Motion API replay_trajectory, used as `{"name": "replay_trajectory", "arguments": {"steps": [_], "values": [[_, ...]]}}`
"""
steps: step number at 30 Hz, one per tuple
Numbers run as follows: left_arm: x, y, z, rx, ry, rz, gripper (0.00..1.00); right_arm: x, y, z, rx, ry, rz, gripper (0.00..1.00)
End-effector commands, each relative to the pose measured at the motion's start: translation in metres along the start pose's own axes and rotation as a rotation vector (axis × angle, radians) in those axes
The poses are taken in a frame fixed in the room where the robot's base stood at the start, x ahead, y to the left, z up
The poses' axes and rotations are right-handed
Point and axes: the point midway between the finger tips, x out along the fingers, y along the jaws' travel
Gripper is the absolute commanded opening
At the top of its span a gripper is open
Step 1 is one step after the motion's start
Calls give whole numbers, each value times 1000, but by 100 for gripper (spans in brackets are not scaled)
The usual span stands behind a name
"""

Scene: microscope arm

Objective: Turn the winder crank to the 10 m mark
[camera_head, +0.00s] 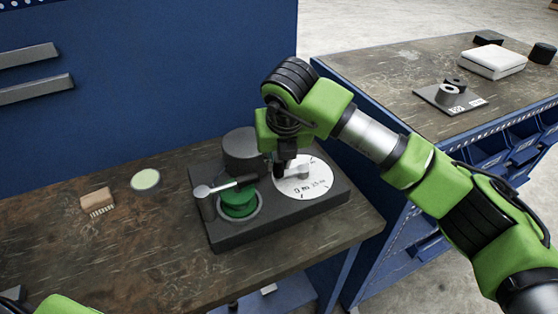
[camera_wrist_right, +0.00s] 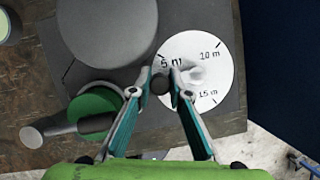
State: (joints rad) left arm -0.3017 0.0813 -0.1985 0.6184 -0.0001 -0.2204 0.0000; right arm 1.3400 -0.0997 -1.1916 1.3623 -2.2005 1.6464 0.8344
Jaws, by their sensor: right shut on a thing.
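The winder has a dark base (camera_head: 222,236) on the wooden bench, with a white dial (camera_head: 318,184) on its right part. The wrist view shows the dial (camera_wrist_right: 215,50) with 5 m at upper left, 10 m at upper right and 15 m at lower right. The grey crank (camera_wrist_right: 193,75) lies over the dial; its dark knob (camera_wrist_right: 160,82) is at the dial's left edge, just below the 5 m label. My right gripper (camera_wrist_right: 160,80) is shut on this knob. Its fingertips are partly hidden in the head view (camera_head: 282,168). My left gripper is out of view.
A green spool (camera_head: 238,203), a dark cylinder (camera_head: 244,150) and a silver-ended lever (camera_head: 203,191) sit close left of the dial. A round pale disc (camera_head: 145,180) and a small brown piece (camera_head: 96,200) lie on the bench. A blue wall (camera_head: 150,70) stands behind.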

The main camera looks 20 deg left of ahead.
Motion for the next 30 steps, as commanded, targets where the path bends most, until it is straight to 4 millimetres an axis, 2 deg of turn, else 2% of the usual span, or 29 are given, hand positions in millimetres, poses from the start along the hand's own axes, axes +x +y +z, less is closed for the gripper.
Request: {"name": "replay_trajectory", "arguments": {"steps": [2,3,5,17,22,30], "values": [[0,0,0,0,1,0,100,-1,0,0,0,1,1,0],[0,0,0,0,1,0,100,-1,0,0,0,1,1,20],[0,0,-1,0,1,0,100,-1,0,0,0,1,1,34],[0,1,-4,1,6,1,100,-4,0,0,-1,-1,1,34],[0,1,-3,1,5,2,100,-28,0,1,-2,-4,0,34],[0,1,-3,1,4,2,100,-86,0,1,-1,-4,0,34]]}}
